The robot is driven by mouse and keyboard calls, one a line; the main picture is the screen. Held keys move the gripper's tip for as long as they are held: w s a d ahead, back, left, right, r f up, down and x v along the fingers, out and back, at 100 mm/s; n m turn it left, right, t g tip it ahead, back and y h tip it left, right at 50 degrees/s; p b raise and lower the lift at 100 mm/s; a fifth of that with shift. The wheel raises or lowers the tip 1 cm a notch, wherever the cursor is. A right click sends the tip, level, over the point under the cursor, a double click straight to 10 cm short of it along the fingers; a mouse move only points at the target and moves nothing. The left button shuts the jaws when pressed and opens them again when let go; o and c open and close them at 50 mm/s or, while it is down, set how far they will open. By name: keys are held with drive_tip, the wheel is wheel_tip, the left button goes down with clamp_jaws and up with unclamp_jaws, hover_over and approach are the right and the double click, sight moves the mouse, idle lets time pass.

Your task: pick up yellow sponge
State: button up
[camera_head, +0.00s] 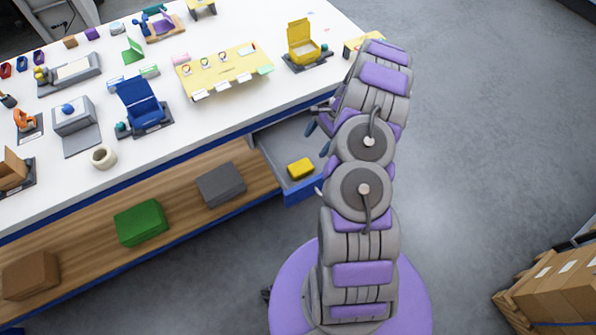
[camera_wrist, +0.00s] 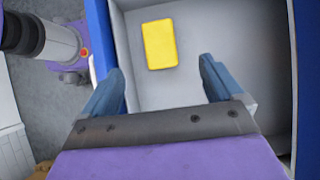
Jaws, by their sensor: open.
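The yellow sponge (camera_head: 300,168) lies flat on the floor of an open drawer (camera_head: 287,192) under the table's right end. In the wrist view the sponge (camera_wrist: 159,44) is a yellow rectangle inside the grey drawer (camera_wrist: 205,30), with clear floor around it. My gripper (camera_wrist: 158,78) is open and empty above the drawer, its blue fingers spread wide. The sponge shows beyond the fingertips, roughly in line with the gap between them and apart from both. In the head view my arm hides most of the gripper; only part of the blue fingers (camera_head: 318,128) shows near the drawer.
The white table (camera_head: 215,125) holds several boxes, trays and small items. A wooden shelf (camera_head: 85,225) below carries a green box (camera_head: 141,222), a grey box (camera_head: 221,184) and a brown box (camera_head: 30,274). Cardboard boxes (camera_head: 560,290) stand at the lower right. The right floor is clear.

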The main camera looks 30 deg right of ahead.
approach(302, 166)
drive_tip(key=f, duration=0.2)
drive_tip(key=a, duration=0.1)
drive_tip(key=a+f+b, duration=0.1)
drive_tip(key=a+f, duration=0.1)
drive_tip(key=shift+a, duration=0.35)
drive_tip(key=shift+a+f+b, duration=0.15)
drive_tip(key=shift+a+b, duration=0.15)
drive_tip(key=shift+a, duration=0.15)
drive_tip(key=f, duration=0.1)
drive_tip(key=f+b, duration=0.1)
drive_tip(key=f, duration=0.2)
drive_tip(key=shift+s+a+f, duration=0.1)
drive_tip(key=shift+a+f, duration=0.2)
drive_tip(key=shift+a+r, duration=0.1)
drive_tip(key=shift+a, duration=0.65)
drive_tip(key=shift+c, duration=1.1)
drive_tip(key=shift+d, duration=0.1)
drive_tip(key=c, duration=0.3)
drive_tip(key=shift+d, duration=0.45)
drive_tip(key=c, duration=0.5)
drive_tip(key=shift+a, duration=0.1)
